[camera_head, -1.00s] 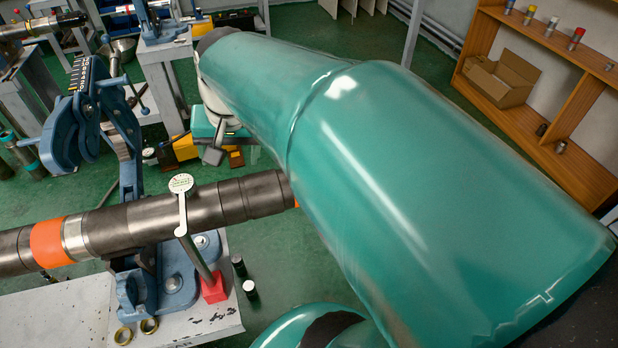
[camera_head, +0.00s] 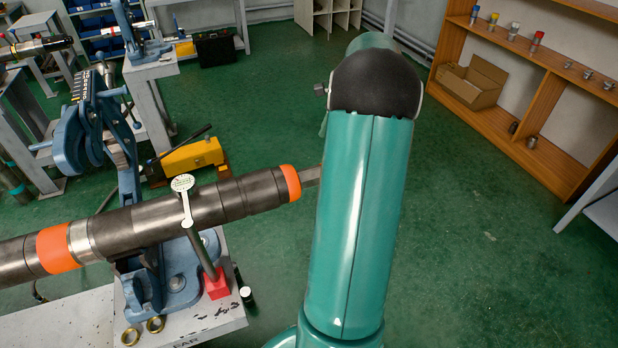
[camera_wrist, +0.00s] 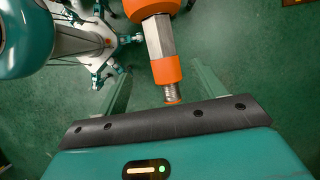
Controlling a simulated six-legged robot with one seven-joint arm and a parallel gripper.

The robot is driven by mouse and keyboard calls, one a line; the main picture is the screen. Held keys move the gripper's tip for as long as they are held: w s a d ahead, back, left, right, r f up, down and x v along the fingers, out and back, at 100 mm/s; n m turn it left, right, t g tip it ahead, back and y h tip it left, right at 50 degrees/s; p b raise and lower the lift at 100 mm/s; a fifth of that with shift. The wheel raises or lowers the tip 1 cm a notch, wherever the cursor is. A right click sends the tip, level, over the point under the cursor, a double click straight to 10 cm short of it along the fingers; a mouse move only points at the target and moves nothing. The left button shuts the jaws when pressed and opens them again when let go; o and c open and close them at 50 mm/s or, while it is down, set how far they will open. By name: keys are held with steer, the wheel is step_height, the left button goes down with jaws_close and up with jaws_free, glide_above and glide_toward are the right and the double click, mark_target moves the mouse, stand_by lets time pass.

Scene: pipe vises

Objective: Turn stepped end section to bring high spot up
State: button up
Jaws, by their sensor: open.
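A long dark pipe (camera_head: 205,205) lies across a blue pipe vise (camera_head: 170,278), with orange bands on it. Its stepped end section (camera_head: 312,174) passes out of sight behind my arm in the head view. In the wrist view the end section (camera_wrist: 158,38) shows a flat-sided grey length, an orange band (camera_wrist: 166,70) and a narrower ribbed tip (camera_wrist: 172,92). My gripper (camera_wrist: 161,75) is open, its two fingers on either side of the end section in the picture, apart from it. The gripper is hidden in the head view. I cannot tell which side is high.
A post with a round pale top (camera_head: 183,183) and a red base (camera_head: 216,285) stands at the pipe. A yellow box (camera_head: 193,157) is behind the pipe. Shelves (camera_head: 545,90) stand at right. The floor between is clear.

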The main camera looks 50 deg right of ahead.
mark_target(316, 168)
steer(key=x, duration=1.3)
steer(key=shift+w+a+f, duration=0.1)
steer(key=shift+w+f, duration=0.1)
steer(key=shift+c, duration=0.2)
steer(key=c, duration=1)
